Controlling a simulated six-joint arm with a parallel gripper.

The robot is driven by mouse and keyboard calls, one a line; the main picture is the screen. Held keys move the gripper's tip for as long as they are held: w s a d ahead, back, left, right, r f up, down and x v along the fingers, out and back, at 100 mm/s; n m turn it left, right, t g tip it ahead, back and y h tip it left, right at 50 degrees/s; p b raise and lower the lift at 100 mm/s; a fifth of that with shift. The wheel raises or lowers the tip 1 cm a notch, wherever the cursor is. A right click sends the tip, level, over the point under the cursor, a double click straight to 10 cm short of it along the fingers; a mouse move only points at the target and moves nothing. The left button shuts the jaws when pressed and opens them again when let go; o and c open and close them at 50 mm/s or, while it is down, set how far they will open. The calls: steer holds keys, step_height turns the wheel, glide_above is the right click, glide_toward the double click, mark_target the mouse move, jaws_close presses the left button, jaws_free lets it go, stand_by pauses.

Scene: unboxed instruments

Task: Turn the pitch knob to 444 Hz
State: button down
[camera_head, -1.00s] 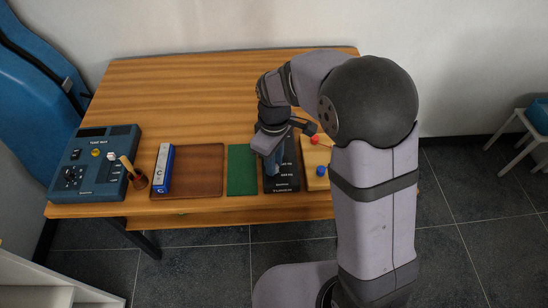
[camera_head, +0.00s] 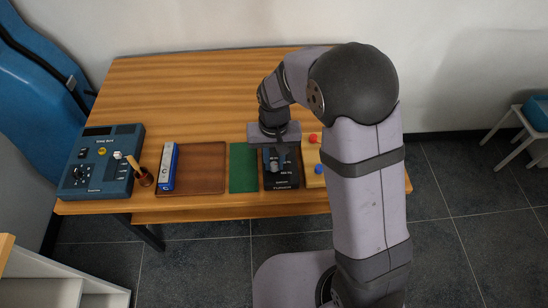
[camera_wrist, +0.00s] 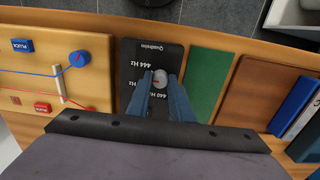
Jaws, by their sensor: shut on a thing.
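A dark panel (camera_head: 283,184) with printed Hz labels lies near the table's front edge. My gripper (camera_head: 275,164) also shows over the panel in the head view. The knob's pointer cannot be made out, so its setting is unclear.
A green mat (camera_head: 243,168) and brown tray (camera_head: 204,167) lie left of the panel. A wooden board (camera_wrist: 60,75) with coloured knobs borders the panel.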

mark_target(274, 164)
steer(key=m+p, duration=0.1)
steer(key=m, duration=0.4)
steer(key=shift+r, duration=0.1)
steer(key=shift+w, duration=0.1)
stand_by(0.3)
steer(key=c, duration=1.6)
jaws_free()
steer(key=shift+r+b, duration=0.45)
steer(key=shift+r, duration=3.2)
